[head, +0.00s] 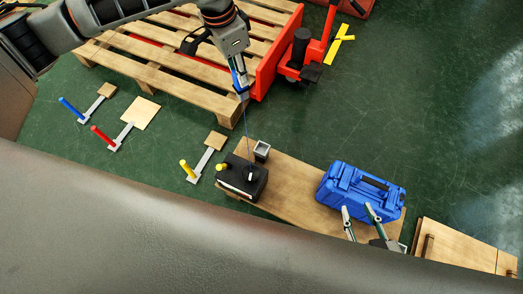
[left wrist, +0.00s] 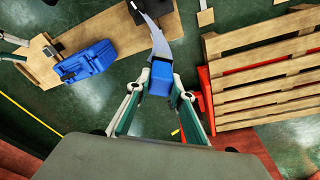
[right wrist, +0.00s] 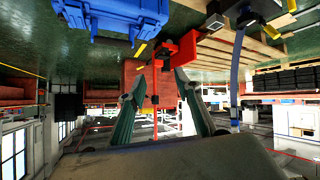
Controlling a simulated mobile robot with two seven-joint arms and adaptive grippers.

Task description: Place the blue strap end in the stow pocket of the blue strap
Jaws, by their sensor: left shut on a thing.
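My left gripper (head: 241,92) is shut on the blue strap end (left wrist: 160,80), high above the floor near the pallet. The blue strap runs down from it to a black box (head: 241,178) on a wooden board; the strap (right wrist: 236,75) also shows in the right wrist view. A small grey open-topped square holder (head: 262,151) stands beside the black box; I cannot tell whether it is the stow pocket. My right gripper (head: 359,212) is open and empty, in front of the blue case (head: 345,185).
The wooden board (head: 290,185) carries the box and case. Blue (head: 71,109), red (head: 102,137) and yellow (head: 187,171) posts with flat plates stand on the floor at left. A wooden pallet (head: 155,75) and red pallet jack (head: 310,55) lie behind.

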